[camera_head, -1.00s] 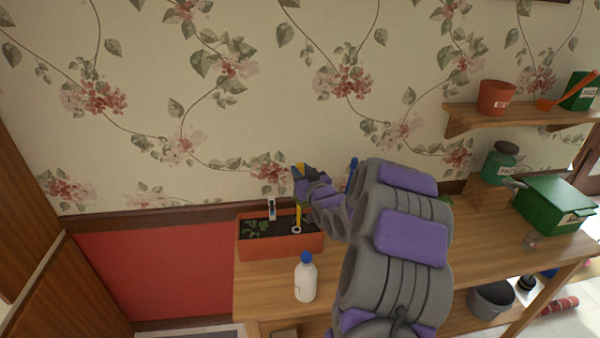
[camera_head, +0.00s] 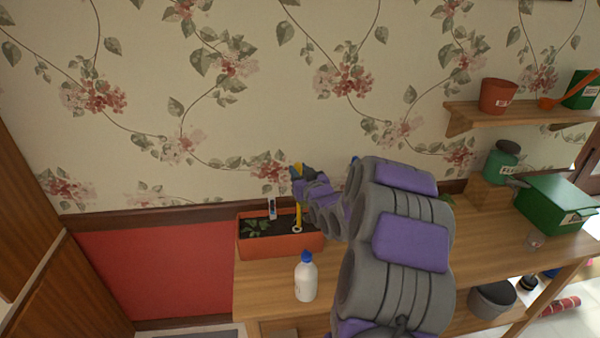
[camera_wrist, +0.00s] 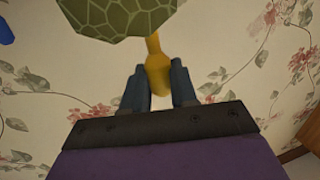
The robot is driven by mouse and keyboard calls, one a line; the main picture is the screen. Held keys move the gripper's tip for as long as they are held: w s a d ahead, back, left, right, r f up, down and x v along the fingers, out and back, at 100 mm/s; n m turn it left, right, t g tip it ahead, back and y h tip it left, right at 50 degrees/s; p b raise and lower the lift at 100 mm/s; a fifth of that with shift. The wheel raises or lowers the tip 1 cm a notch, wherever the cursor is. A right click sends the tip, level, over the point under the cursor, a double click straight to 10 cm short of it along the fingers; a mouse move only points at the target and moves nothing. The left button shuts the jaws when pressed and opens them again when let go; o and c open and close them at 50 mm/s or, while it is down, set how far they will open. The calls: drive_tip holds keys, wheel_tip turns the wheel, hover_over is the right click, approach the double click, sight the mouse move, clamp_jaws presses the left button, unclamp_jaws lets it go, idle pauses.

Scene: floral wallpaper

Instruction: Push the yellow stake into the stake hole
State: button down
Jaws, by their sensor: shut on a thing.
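The yellow stake (camera_head: 298,215) stands roughly upright over the orange planter box (camera_head: 262,247). Its lower end is at a small white ring, the stake hole (camera_head: 297,229), in the dark soil. I cannot tell how deep it sits. My gripper (camera_head: 298,174) is at the stake's upper part. In the wrist view, my gripper (camera_wrist: 158,88) has its dark fingers on both sides of the yellow stake (camera_wrist: 156,68), shut on it. A green patterned piece (camera_wrist: 118,15) shows beyond the stake there.
A white bottle with a blue cap (camera_head: 305,278) stands in front of the planter on the wooden table (camera_head: 395,290). A white label (camera_head: 272,208) and small plants are in the planter. A green box (camera_head: 555,205) and a green jar (camera_head: 502,160) stand at the right.

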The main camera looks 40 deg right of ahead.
drive_tip(key=shift+w+a, duration=0.2)
idle(0.3)
drive_tip(key=shift+f+b, duration=0.85)
drive_tip(key=shift+f, duration=1.6)
drive_tip(key=c, duration=1.3)
unclamp_jaws()
drive_tip(key=o, duration=0.5)
drive_tip(key=shift+a, duration=0.25)
drive_tip(key=shift+d, duration=0.15)
